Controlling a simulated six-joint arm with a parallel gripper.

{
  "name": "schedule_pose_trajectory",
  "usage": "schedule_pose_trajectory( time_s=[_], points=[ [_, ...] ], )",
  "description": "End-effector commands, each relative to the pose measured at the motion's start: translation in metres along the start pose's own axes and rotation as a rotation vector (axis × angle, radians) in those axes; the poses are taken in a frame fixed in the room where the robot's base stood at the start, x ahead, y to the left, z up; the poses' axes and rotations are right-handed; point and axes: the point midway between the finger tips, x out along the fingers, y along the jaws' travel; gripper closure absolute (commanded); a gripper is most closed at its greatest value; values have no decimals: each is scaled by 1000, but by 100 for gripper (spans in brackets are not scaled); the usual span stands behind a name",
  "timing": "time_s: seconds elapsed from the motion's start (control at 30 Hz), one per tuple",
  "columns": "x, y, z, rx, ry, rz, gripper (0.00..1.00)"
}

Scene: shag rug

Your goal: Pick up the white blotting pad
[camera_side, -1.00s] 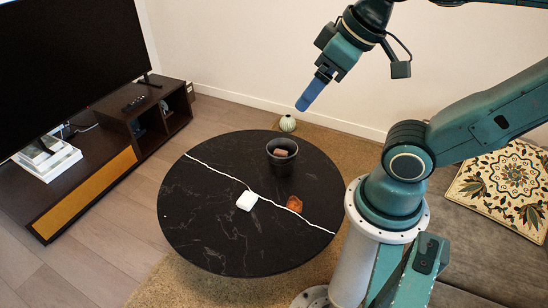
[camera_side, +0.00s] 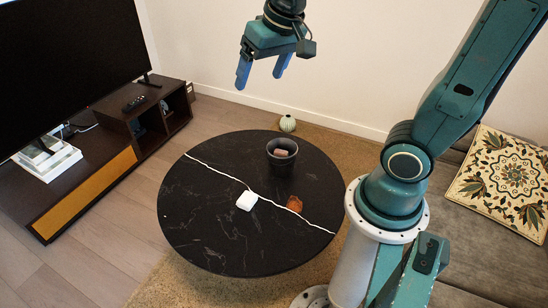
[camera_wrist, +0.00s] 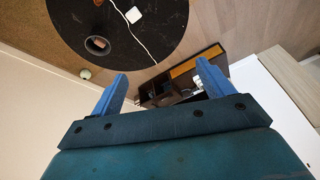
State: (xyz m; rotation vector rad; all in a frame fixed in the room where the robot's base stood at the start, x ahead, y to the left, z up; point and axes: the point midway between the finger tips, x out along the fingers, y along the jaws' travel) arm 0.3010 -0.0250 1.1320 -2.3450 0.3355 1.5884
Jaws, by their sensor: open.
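The white blotting pad (camera_side: 247,201) lies near the middle of the round black table (camera_side: 205,225), close to a white line that crosses the tabletop. It also shows at the top of the wrist view (camera_wrist: 133,15). My gripper (camera_side: 262,82) is open and empty, high above the far side of the table with its two blue fingers pointing down. In the wrist view the fingers (camera_wrist: 160,82) are spread wide with nothing between them. The pad is well apart from the gripper.
A dark cup (camera_side: 281,166) with a pinkish-brown thing inside stands at the back of the table. An orange-brown object (camera_side: 294,204) lies right of the pad. A TV stand (camera_side: 95,175) is at left, a sofa with a patterned cushion (camera_side: 510,178) at right. The table's front is clear.

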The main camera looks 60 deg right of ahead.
Motion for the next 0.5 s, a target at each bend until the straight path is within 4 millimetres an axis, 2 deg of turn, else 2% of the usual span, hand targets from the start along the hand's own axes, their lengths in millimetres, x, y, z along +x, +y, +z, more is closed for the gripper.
schedule_pose_trajectory(
  time_s=[0.1,0.27,0.5],
  points=[
    [20,0,-19,68,-23,14,20],
    [48,1,-42,161,-46,31,20],
    [97,7,-72,299,-81,60,20]
  ],
)
